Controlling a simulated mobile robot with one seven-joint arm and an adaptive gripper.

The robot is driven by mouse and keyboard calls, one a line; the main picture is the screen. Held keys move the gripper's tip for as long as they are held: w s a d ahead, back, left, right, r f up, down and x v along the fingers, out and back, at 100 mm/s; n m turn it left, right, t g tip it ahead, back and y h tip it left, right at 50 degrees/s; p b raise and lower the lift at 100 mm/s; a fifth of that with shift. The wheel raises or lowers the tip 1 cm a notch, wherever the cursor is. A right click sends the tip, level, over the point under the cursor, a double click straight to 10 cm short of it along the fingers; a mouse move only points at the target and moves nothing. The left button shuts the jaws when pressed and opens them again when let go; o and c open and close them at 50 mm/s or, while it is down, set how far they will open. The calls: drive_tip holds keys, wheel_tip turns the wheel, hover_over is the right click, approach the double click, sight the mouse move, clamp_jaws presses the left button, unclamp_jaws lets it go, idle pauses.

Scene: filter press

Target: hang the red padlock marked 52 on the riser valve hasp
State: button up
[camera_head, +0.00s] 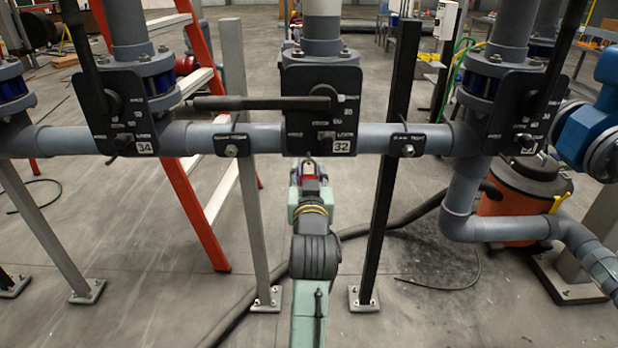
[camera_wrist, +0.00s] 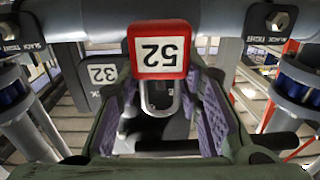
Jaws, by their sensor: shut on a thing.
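The red padlock (camera_wrist: 160,29) shows upside down in the wrist view, with a white label reading 52. Its metal shackle extends down in that picture between the purple finger pads. My gripper (camera_wrist: 163,88) is shut on the padlock. In the head view my gripper (camera_head: 310,178) is just below the middle valve's dark plate (camera_head: 318,90), and a bit of the red padlock (camera_head: 309,170) shows there. That plate is labelled 32 and carries a small hasp-like fitting (camera_head: 326,136). The label 32 (camera_wrist: 102,73) also shows behind the padlock in the wrist view. Whether the shackle touches the hasp cannot be told.
A long black valve handle (camera_head: 240,103) sticks out left from the middle plate. A grey pipe (camera_head: 265,138) runs across, held by posts on both sides. A plate labelled 34 (camera_head: 125,115) is at left; another plate (camera_head: 522,110) is at right. An orange ladder (camera_head: 200,190) stands behind.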

drive_tip(key=shift+w, duration=1.3)
drive_tip(key=shift+w+f+b, duration=0.4)
drive_tip(key=shift+w+f, duration=0.2)
drive_tip(key=shift+w, duration=0.15)
drive_tip(key=o, duration=1.3)
drive_tip(key=shift+c, duration=0.2)
